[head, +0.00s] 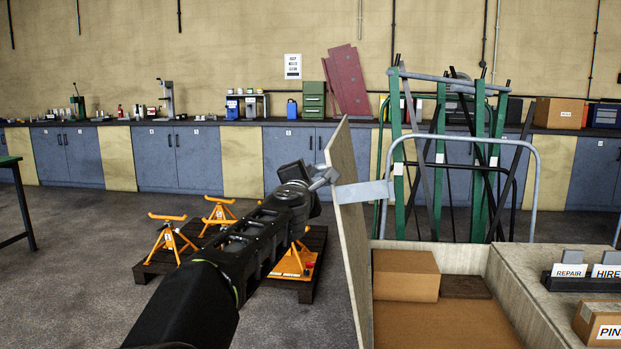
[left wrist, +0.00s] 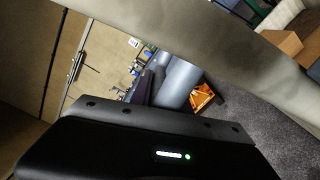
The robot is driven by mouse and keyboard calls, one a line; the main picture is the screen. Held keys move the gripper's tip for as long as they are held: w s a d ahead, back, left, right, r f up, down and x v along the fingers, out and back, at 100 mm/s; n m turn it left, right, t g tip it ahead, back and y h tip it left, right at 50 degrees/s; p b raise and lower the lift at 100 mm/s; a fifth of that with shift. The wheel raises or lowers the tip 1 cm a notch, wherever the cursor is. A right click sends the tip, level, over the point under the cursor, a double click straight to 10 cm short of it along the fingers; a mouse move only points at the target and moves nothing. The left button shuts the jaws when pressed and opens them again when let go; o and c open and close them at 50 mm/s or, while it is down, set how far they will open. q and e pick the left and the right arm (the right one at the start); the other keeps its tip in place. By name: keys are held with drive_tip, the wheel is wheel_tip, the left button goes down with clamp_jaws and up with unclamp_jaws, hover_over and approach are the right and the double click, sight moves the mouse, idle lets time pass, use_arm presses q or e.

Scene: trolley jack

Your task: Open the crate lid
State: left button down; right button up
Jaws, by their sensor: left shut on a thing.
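The crate lid (head: 347,235) is a thin, pale wooden panel. It stands steeply upright at the left side of the open crate (head: 492,268), seen nearly edge-on. My left gripper (head: 335,183) comes from the left and is shut on the lid near its upper part. A light grey flat piece shows on the lid's right side at the grip; I cannot tell whether it is a finger or a handle. In the left wrist view a pale, blurred band, probably the lid, crosses the top. My right gripper is not in view.
A cardboard box (head: 405,276) lies inside the crate. A grey counter (head: 545,262) with labelled holders and a box stands right. Orange jack stands (head: 168,238) sit on a dark pallet behind my left arm. A rack of green and black bars (head: 440,150) stands behind the crate.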

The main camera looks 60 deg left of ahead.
use_arm(q)
drive_tip(key=c, duration=1.7)
unclamp_jaws()
drive_tip(key=shift+s+r, duration=0.15)
drive_tip(key=shift+r, duration=0.15)
drive_tip(key=o, duration=0.4)
drive_tip(key=shift+f, duration=0.2)
drive_tip(key=p+v, duration=0.1)
drive_tip(key=v, duration=0.6)
drive_tip(key=shift+d, duration=0.35)
drive_tip(key=shift+s, duration=0.1)
